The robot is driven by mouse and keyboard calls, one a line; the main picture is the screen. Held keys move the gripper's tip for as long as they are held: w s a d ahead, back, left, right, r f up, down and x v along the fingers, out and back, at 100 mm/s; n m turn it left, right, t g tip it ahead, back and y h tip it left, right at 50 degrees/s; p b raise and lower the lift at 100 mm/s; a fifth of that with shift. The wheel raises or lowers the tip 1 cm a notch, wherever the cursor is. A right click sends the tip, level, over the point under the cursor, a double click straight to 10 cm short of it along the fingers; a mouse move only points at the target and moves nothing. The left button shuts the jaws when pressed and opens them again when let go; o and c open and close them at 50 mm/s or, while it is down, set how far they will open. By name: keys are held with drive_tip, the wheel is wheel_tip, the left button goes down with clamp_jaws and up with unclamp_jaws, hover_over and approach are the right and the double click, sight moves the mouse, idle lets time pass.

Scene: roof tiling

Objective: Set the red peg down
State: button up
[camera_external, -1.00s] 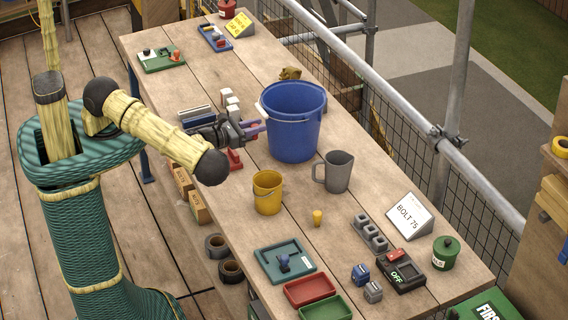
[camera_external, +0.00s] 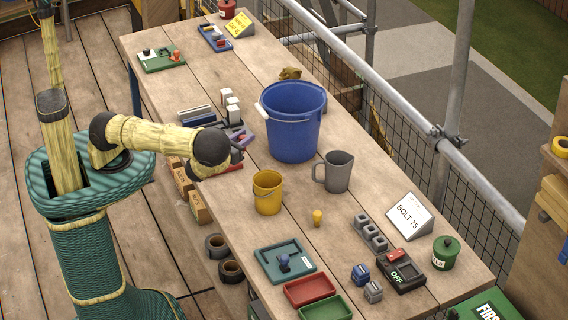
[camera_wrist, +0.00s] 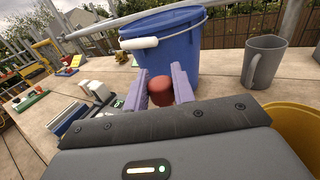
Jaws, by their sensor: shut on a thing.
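My gripper (camera_external: 243,139) is at the left edge area of the table, left of the blue bucket (camera_external: 292,125). In the wrist view, its two purple fingers (camera_wrist: 161,90) stand either side of the red peg (camera_wrist: 161,93) and are shut on it. The peg's rounded top faces the camera; its lower end is hidden behind the gripper body. In the external view, my arm's dark wrist joint and the fingers mostly hide the peg. I cannot tell whether its bottom touches the table.
A yellow bucket (camera_external: 267,193) and a grey mug (camera_external: 337,172) stand to the right of the gripper. White-topped blocks (camera_external: 231,103) and flat dark pieces (camera_external: 196,115) lie behind it. Bare wood lies beyond the blocks.

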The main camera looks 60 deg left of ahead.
drive_tip(key=s+f+y+b, duration=0.1)
drive_tip(key=s+f+n+g+y+b, duration=0.1)
drive_tip(key=b, duration=0.1)
drive_tip(key=s+f+n+b, duration=0.1)
drive_tip(key=s+b, duration=0.1)
drive_tip(key=shift+d+g+y, duration=0.15)
drive_tip(key=shift+g+y, duration=0.15)
drive_tip(key=shift+y, duration=0.1)
drive_tip(key=shift+f, duration=2.9)
drive_tip(key=shift+f, duration=2.05)
drive_tip(key=shift+f, duration=0.25)
